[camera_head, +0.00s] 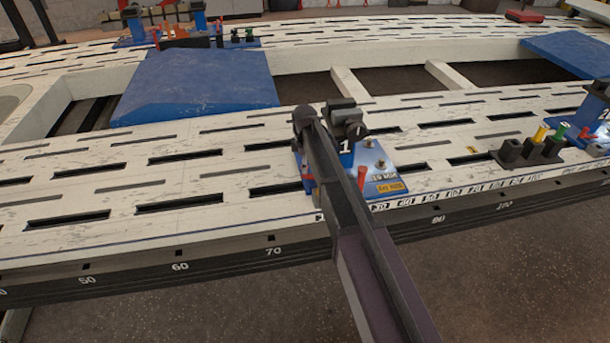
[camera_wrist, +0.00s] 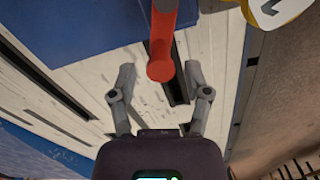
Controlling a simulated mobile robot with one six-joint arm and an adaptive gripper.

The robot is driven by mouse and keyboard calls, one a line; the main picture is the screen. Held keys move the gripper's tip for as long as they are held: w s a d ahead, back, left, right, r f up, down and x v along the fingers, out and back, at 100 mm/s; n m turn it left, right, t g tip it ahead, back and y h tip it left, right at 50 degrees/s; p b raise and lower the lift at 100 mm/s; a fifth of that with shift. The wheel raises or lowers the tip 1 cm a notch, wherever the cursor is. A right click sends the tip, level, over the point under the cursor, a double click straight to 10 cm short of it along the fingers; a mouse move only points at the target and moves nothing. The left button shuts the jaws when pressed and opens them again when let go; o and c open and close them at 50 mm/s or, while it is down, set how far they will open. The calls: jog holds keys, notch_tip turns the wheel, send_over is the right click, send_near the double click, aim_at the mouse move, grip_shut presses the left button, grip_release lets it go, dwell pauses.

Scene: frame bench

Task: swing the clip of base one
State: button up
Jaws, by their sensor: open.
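Base one is a blue plate (camera_head: 385,178) on the slotted white bench top, with an upright block marked 1 (camera_head: 345,147) and a dark part (camera_head: 347,117) on top. My arm crosses in front of it and hides its left side. An orange-red bar (camera_wrist: 163,40), seemingly the clip, comes down from the top of the wrist view. My gripper (camera_wrist: 160,72) is open, with one grey finger on each side of the bar's rounded end. I cannot tell whether either finger touches it. In the head view my gripper is mostly hidden behind my arm.
Black holders with coloured pegs (camera_head: 530,148) stand to the right, near another blue base (camera_head: 590,112). A large blue sloped block (camera_head: 195,82) lies at back left. More fixtures (camera_head: 190,35) stand at the far left. The slotted bench top (camera_head: 110,175) left of base one is clear.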

jog(key=shift+f+b, duration=1.1)
jog(key=shift+f, duration=0.25)
grip_shut()
